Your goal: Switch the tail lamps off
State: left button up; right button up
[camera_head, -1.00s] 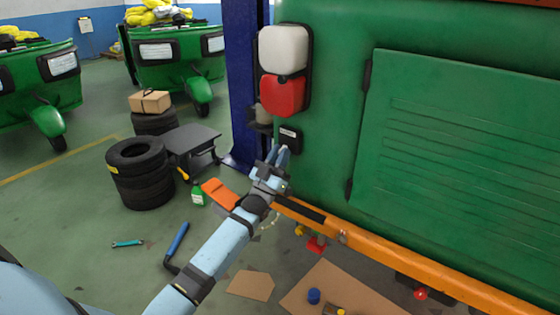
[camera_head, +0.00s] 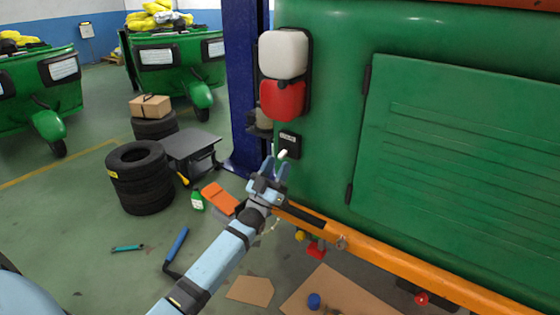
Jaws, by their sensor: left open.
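The tail lamp (camera_head: 282,74) on the green rickshaw has a white upper lens and a red lower lens. A small black switch box (camera_head: 290,145) with a pale label sits on the green panel just below it. A short pale lever (camera_head: 283,154) shows at the box's lower edge. My left gripper (camera_head: 276,166) is open, just below the box, with its fingertips close to the lever. I cannot tell whether they touch it. My right gripper is not in view.
An orange bumper bar (camera_head: 400,264) runs along the rickshaw's lower edge below my gripper. A blue post (camera_head: 246,90) stands left of the lamp. Stacked tyres (camera_head: 140,178) and a black stool (camera_head: 190,148) stand on the floor to the left.

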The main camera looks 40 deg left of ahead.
pick_arm(q)
jog(key=v, duration=1.1)
jog(key=shift+s+f+b, duration=0.2)
jog(key=shift+b, duration=0.2)
